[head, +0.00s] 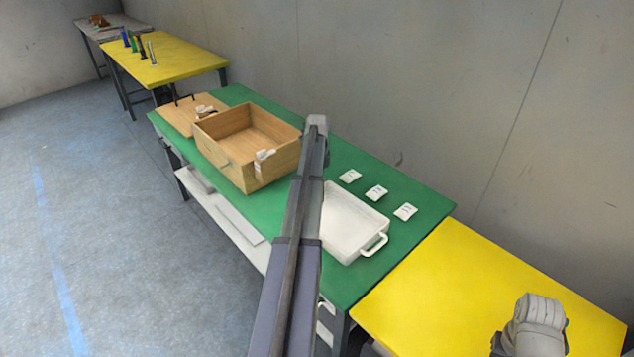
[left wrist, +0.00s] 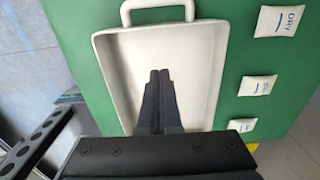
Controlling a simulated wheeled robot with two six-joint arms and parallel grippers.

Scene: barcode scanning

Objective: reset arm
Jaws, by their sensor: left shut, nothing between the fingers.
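My left arm (head: 297,215) reaches up across the green table in the head view and hides its own gripper there. In the left wrist view my left gripper (left wrist: 160,73) is shut and empty, its fingertips together over the inside of the white tray (left wrist: 120,85). The tray also shows in the head view (head: 352,215), partly hidden by the arm; it looks empty. How high the fingers are above it I cannot tell. My right gripper cannot be made out in either view.
Three white packets (head: 376,193) lie right of the tray on the green table (head: 425,190). An open wooden box (head: 228,160) stands left of my arm.

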